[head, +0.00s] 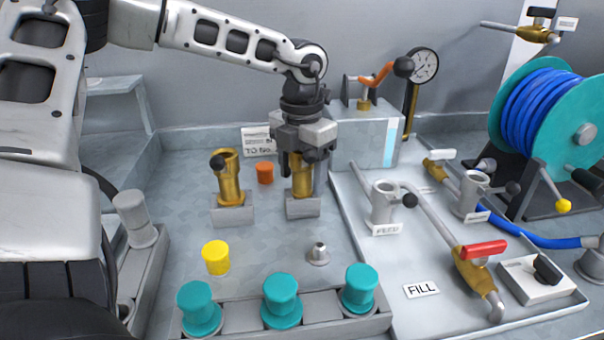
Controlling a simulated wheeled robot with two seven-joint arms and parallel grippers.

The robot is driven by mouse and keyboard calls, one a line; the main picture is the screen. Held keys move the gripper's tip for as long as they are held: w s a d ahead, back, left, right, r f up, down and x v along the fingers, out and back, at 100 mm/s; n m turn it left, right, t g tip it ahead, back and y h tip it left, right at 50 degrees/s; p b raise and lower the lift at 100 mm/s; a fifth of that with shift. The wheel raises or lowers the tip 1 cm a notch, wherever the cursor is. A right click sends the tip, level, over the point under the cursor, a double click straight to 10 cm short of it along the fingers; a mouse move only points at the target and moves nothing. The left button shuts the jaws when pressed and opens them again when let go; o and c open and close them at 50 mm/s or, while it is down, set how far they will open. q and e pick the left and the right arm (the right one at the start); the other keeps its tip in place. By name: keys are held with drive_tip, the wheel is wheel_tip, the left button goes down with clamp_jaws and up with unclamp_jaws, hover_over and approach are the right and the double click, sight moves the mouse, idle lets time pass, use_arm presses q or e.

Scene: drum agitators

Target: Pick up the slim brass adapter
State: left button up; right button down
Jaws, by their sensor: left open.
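Two brass fittings stand upright on grey blocks. The right one (302,185) looks slimmer, though its top is hidden by my left gripper. The left one (230,182) has a flared top and a black knob at its side. My left gripper (304,172) points down over the right brass fitting, with its fingers beside the upper part. It is open; whether the fingers touch the brass cannot be told. My right gripper is not in view.
An orange cap (265,172), a yellow cap (215,257) and a small metal fitting (318,253) are nearby. Teal caps (282,300) line the front rack. A pale tray (425,270) with pipes and valves lies right; a blue hose reel (545,110) stands beyond.

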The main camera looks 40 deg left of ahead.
use_arm(q)
drive_tip(key=shift+f, duration=0.1)
drive_tip(key=shift+c, duration=0.2)
drive_tip(key=c, duration=1.1)
drive_tip(key=shift+r, duration=5.05)
